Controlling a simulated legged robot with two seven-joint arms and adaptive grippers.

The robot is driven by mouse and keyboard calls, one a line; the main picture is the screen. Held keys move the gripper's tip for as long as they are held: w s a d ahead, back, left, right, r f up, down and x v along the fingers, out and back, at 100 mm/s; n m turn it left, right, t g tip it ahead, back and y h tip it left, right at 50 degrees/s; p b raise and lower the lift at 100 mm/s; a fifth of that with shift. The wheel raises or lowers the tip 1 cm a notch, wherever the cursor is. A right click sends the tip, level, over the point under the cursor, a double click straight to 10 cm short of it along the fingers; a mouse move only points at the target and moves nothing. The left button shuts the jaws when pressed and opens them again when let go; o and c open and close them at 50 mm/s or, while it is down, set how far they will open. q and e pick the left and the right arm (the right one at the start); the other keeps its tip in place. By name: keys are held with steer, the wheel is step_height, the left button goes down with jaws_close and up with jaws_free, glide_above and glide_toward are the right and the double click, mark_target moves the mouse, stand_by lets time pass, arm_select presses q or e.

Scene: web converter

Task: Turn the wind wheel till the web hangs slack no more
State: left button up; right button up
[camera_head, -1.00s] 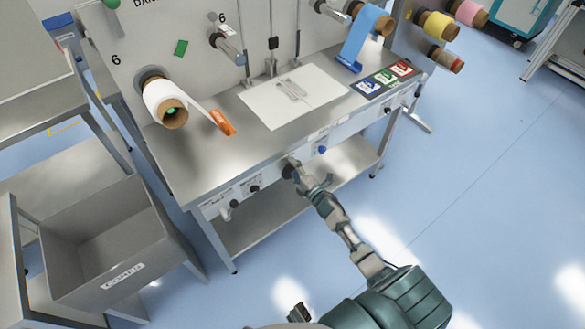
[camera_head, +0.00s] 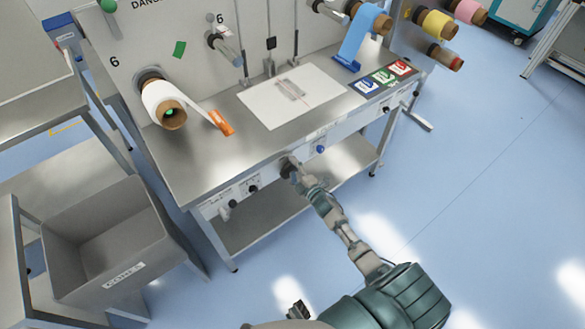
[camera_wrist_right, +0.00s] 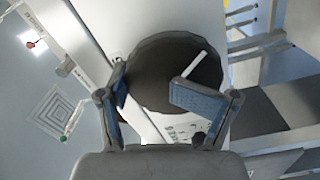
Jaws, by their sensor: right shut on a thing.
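A dark round wheel (camera_head: 287,168) is on the front panel of the steel bench. In the right wrist view its large dark face (camera_wrist_right: 160,75) bears a white pointer line. My right gripper (camera_head: 293,172) is at this wheel, with its two fingers (camera_wrist_right: 160,98) on either side of the rim, shut on it. The gripper hides part of the wheel. My left gripper is not recognisable in view.
A blue web (camera_head: 354,44) comes off another roll at the back right. Two small dark knobs (camera_head: 252,189) and a blue button (camera_head: 320,149) flank the wheel. A grey bin (camera_head: 110,245) stands at the left.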

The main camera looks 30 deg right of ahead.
steer(key=o, duration=1.3)
steer(key=shift+s+a+f, duration=0.15)
steer(key=shift+a+f, duration=0.05)
steer(key=shift+f, duration=0.4)
steer(key=shift+s+a+f, duration=0.1)
steer(key=shift+a+f, duration=0.05)
steer(key=shift+f, duration=0.45)
steer(key=shift+o, duration=0.2)
steer(key=shift+r, duration=0.1)
steer(key=shift+s, duration=0.15)
steer(key=s+d, duration=0.1)
steer(key=s, duration=1)
steer(key=shift+s+r, duration=0.25)
steer(key=shift+r, duration=0.15)
steer(key=shift+d, duration=0.15)
